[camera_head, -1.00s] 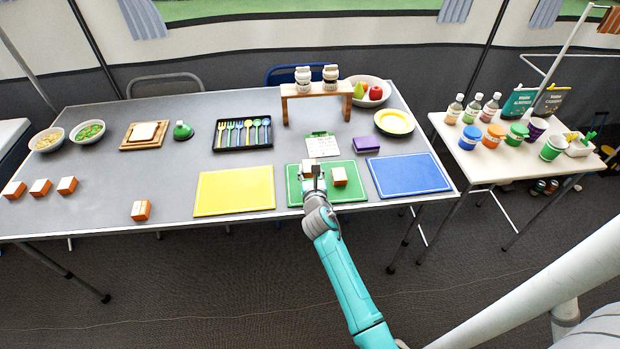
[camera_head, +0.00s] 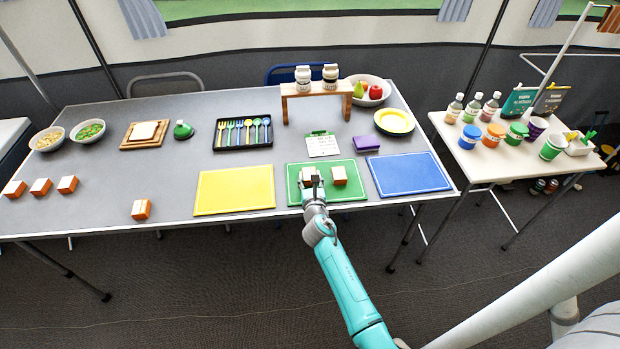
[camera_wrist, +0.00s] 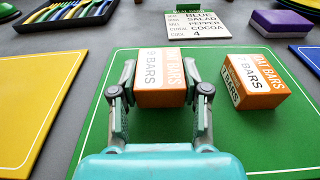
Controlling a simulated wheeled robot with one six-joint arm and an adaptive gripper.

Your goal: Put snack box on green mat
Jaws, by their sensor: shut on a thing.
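The green mat (camera_head: 293,192) lies near the front edge of the table, between the yellow and blue mats. My gripper (camera_head: 311,182) is over its left-middle part, shut on an orange and white snack box (camera_wrist: 161,84). In the wrist view the held box sits between both fingers, low over or touching the mat; I cannot tell which. A second snack box (camera_head: 339,175) rests on the mat just right of it and shows in the wrist view (camera_wrist: 254,82). Several more snack boxes, one of them at the front (camera_head: 141,209), stand on the table's left part.
The yellow mat (camera_head: 235,190) lies left and the blue mat (camera_head: 408,174) right. Behind the green mat are a clipboard (camera_head: 322,144) and a purple block (camera_head: 366,143). A utensil tray (camera_head: 243,146) and a small wooden stand (camera_head: 316,89) are farther back.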

